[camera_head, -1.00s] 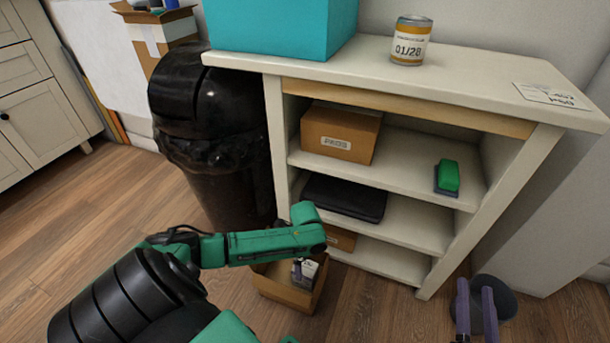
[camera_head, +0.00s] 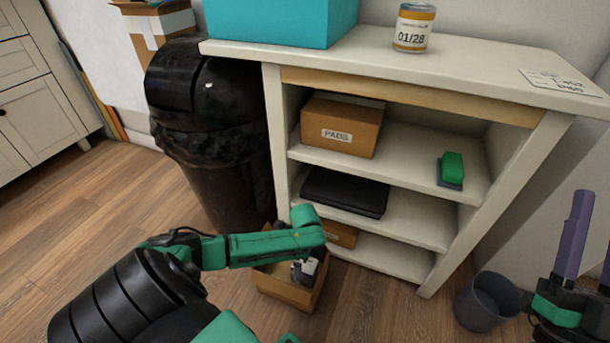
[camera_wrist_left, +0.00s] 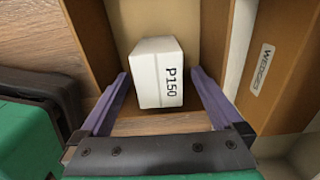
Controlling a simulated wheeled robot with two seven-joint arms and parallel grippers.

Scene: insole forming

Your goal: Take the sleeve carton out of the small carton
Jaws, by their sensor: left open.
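The sleeve carton is a white box marked P150 (camera_wrist_left: 160,75) in the left wrist view; in the head view only a small part of it (camera_head: 312,267) shows. It is in the open brown small carton (camera_head: 285,291) on the floor, whose walls also show in the left wrist view (camera_wrist_left: 92,45). My left gripper (camera_wrist_left: 158,78) is open, with one purple finger on each side of the sleeve carton; I cannot tell whether they touch it. In the head view my left gripper (camera_head: 303,272) is partly hidden by its arm. My right gripper (camera_head: 592,228) is open and empty at the right edge.
The shelf unit (camera_head: 455,235) stands just behind the small carton. A box marked WEDGES (camera_wrist_left: 265,72) is on its lowest shelf. A black bin (camera_head: 225,180) is behind my left arm, and a grey bucket (camera_head: 485,303) is at lower right. Floor at left is clear.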

